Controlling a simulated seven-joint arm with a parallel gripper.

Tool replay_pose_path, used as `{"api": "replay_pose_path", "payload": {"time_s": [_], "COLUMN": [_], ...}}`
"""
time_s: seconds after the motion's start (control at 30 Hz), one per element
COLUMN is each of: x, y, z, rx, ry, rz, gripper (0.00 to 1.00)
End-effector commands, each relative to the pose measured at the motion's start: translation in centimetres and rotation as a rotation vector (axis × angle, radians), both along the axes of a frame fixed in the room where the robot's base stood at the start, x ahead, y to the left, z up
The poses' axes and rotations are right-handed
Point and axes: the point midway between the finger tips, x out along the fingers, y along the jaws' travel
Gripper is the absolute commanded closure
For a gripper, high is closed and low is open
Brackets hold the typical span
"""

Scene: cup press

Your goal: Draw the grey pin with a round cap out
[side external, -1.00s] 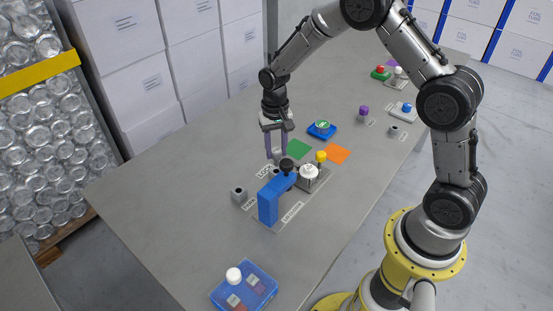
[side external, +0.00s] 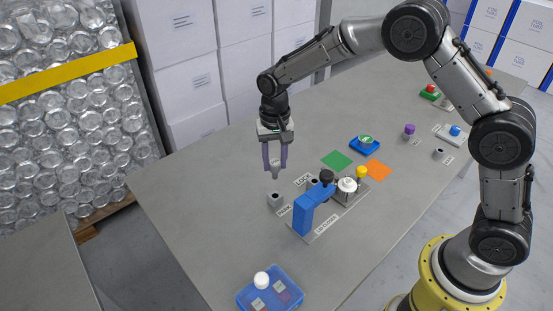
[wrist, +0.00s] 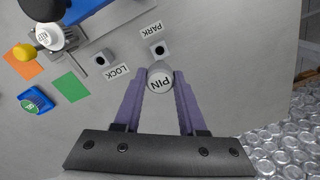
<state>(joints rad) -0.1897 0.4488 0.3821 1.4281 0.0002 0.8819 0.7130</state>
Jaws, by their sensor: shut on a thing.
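My gripper (side external: 275,160) is shut on the grey pin (side external: 275,169), which hangs between the two purple fingers above the table. In the wrist view the pin's round cap (wrist: 160,80), marked PIN, sits between the fingertips (wrist: 160,92). The small grey block by the LOCK label (wrist: 104,58) shows a dark open hole and stands apart from the pin. Another grey block with a hole, by the PARK label (wrist: 159,48), stands close to the pin in the picture. In the side view the PARK block (side external: 276,201) is below the pin.
A blue press (side external: 305,214) with a black knob (side external: 327,177) stands right of the blocks, beside a white round-topped part (side external: 347,186) and a yellow knob (side external: 362,172). Green (side external: 336,160) and orange (side external: 379,169) squares lie behind. A blue box (side external: 270,289) stands in front.

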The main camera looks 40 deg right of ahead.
Motion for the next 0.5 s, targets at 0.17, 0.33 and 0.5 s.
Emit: {"api": "replay_pose_path", "payload": {"time_s": [0.17,0.33,0.5], "x": [0.0,-0.1,-0.1], "y": [0.0,0.0,0.0], "z": [-1.0,-2.6,-4.0], "rx": [-0.001,-0.001,-0.001], "ry": [0.003,0.004,0.003], "rz": [0.000,0.000,0.000], "gripper": [1.00,1.00,1.00]}}
